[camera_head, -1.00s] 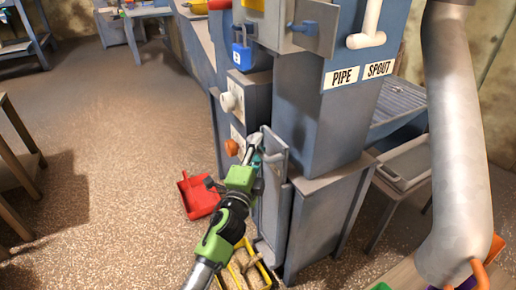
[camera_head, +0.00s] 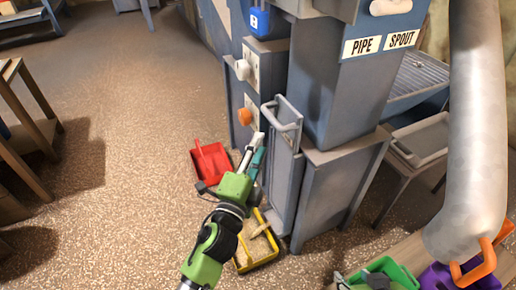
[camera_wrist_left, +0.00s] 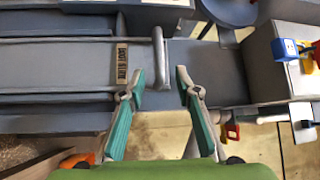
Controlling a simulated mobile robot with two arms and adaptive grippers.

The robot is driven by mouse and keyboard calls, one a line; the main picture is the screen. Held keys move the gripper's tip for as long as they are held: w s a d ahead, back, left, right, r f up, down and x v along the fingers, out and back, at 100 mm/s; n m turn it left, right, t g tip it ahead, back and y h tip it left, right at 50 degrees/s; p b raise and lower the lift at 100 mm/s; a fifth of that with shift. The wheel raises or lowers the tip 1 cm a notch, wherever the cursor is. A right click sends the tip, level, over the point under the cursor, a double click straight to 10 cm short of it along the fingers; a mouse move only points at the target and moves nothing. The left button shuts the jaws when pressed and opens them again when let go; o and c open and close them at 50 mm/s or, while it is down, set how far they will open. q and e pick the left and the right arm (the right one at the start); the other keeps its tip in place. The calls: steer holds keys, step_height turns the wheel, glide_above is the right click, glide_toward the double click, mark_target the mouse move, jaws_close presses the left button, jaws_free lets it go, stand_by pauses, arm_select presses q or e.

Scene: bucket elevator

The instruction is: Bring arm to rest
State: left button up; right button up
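My left gripper (camera_head: 260,148) is green and black with teal fingers, low beside the grey metal panel (camera_head: 283,175) on the front of the blue machine. In the left wrist view its fingers (camera_wrist_left: 161,75) are open and apart, with nothing held between them. The panel's grey bar handle (camera_head: 284,118) is clear of the fingers in the head view. In the left wrist view the handle (camera_wrist_left: 158,48) shows beyond the fingertips.
A red scoop pan (camera_head: 211,165) and a yellow tray (camera_head: 262,254) with grainy material lie on the floor by the machine. An orange knob (camera_head: 244,116) and a white knob (camera_head: 242,69) stick out. A large pipe (camera_head: 475,130) hangs at right. The floor at left is open.

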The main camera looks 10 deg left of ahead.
stand_by(0.4)
